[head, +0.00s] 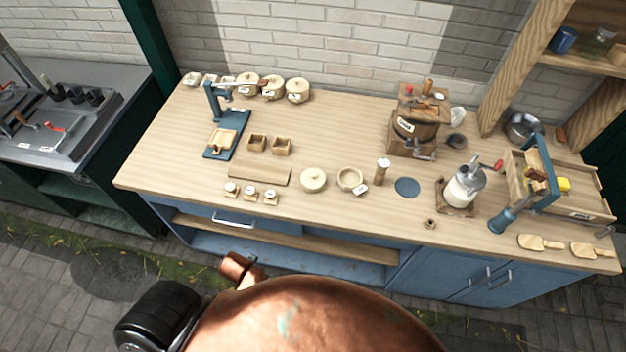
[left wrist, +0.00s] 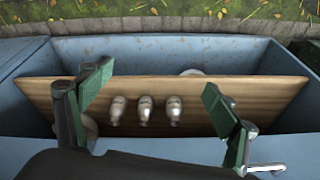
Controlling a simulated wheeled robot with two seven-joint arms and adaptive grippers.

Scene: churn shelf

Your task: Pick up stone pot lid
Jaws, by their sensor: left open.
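A pale round lid-like disc with a small knob (head: 313,180) is on the middle of the wooden counter in the head view. Just right of it is a pale round pot (head: 350,179), open at the top, with a small white tag at its front. I cannot tell whether the knobbed piece lies flat on the counter or covers another pot. Neither gripper shows in the head view. The lid does not show in the left wrist view.
Three small jars (head: 251,193) stand front left of the lid, near a flat wooden board (head: 260,176). A brown bottle (head: 382,171) is right of the pot. The left wrist view shows a blue-walled space with a wooden panel (left wrist: 240,92).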

